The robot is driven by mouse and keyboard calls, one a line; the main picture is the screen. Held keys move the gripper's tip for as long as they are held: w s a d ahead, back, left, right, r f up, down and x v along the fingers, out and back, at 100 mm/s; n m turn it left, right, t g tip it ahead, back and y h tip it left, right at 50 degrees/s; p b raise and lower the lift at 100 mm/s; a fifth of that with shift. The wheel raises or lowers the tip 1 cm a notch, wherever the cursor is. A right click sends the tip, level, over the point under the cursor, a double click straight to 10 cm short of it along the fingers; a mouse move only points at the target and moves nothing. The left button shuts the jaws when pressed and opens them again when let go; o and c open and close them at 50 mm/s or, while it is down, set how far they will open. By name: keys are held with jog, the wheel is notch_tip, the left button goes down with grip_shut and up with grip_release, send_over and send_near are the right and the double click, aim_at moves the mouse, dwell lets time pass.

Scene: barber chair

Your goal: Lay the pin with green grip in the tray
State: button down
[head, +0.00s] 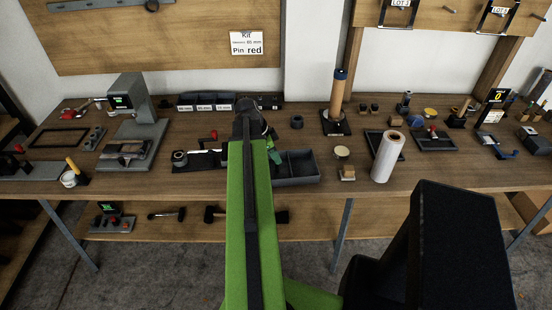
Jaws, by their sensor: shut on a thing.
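My gripper (269,141) is at the far end of my green arm, over the workbench and by the left end of a dark grey divided tray (297,182). It is shut on the pin with green grip (274,156), whose green part shows just below the jaws. My arm hides the rest of the pin and the left part of the tray. The fingertips are too small to make out clearly. I cannot tell whether the pin touches the tray. The tray's visible right compartment looks empty.
A black fixture with a red knob (213,135) stands left of my arm. A white roll (387,157) and a small wooden block (347,174) stand right of the tray. Labelled bins (205,106) line the back. A card (247,43) reads "Pin red".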

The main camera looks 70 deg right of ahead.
jog(key=shift+f, duration=0.2)
jog(key=c, duration=1.4)
grip_release()
jog(key=shift+r, duration=0.1)
jog(key=shift+c, duration=0.2)
jog(key=p+v, duration=1.1)
jog(key=v, duration=0.1)
jog(key=shift+r, duration=0.1)
